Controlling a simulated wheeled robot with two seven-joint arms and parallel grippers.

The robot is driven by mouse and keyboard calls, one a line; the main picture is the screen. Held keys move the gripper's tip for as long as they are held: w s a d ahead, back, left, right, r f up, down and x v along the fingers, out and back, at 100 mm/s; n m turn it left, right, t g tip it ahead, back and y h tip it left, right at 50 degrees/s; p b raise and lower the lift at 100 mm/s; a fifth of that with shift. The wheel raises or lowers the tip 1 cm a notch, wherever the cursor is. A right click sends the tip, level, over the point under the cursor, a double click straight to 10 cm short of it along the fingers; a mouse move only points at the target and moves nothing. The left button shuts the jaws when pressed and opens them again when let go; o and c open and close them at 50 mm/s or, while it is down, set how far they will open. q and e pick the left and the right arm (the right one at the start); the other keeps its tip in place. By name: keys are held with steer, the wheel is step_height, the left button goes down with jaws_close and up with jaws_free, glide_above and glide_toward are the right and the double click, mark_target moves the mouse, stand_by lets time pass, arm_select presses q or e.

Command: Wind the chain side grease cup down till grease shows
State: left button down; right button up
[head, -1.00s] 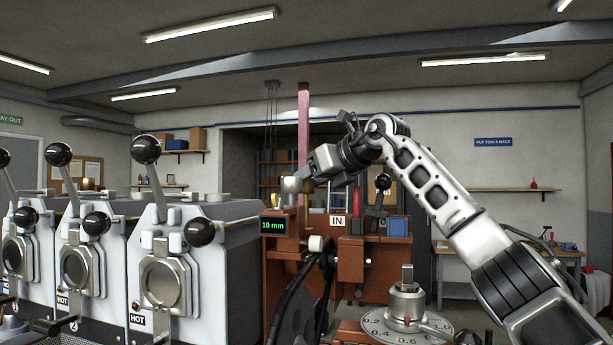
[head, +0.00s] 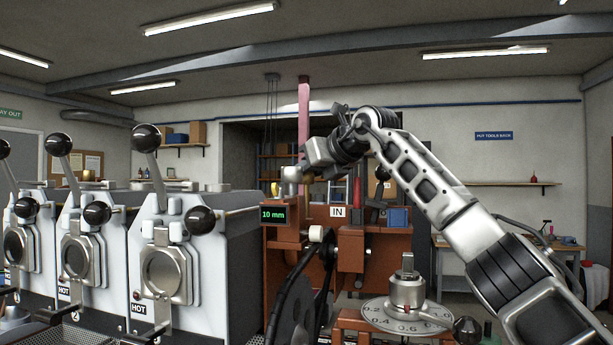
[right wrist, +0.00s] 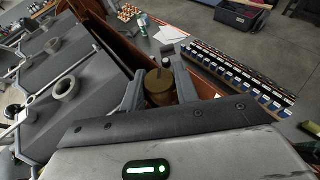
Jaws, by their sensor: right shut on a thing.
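The brass grease cup (right wrist: 158,83) shows in the right wrist view, round-topped with a small dark mark on its top. The two fingers of my right gripper (right wrist: 158,90) stand on either side of it and are shut on it. In the head view my right gripper (head: 303,172) is at the top of the rust-red machine (head: 345,245), and the cup is mostly hidden by the fingers. No grease can be made out in either view. My left gripper is not in view.
A green "10 mm" display (head: 273,214) sits on the machine's front left. A dark wheel (head: 298,300) and a numbered dial (head: 405,312) stand in front. White roaster units with black-knobbed levers (head: 165,240), marked HOT, fill the left.

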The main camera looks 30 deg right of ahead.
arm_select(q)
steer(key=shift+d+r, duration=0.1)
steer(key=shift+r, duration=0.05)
arm_select(e)
steer(key=o, duration=1)
steer(key=shift+c, duration=0.2)
steer(key=shift+s, duration=0.1)
steer(key=shift+s+r, duration=0.1)
steer(key=shift+s, duration=0.15)
arm_select(q)
steer(key=b, duration=0.1)
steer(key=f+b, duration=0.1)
steer(key=b, duration=0.1)
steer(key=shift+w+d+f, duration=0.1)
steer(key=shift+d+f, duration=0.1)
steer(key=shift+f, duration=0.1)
arm_select(e)
steer(key=v, duration=1.5)
steer(key=shift+s, duration=0.15)
steer(key=shift+r, duration=0.1)
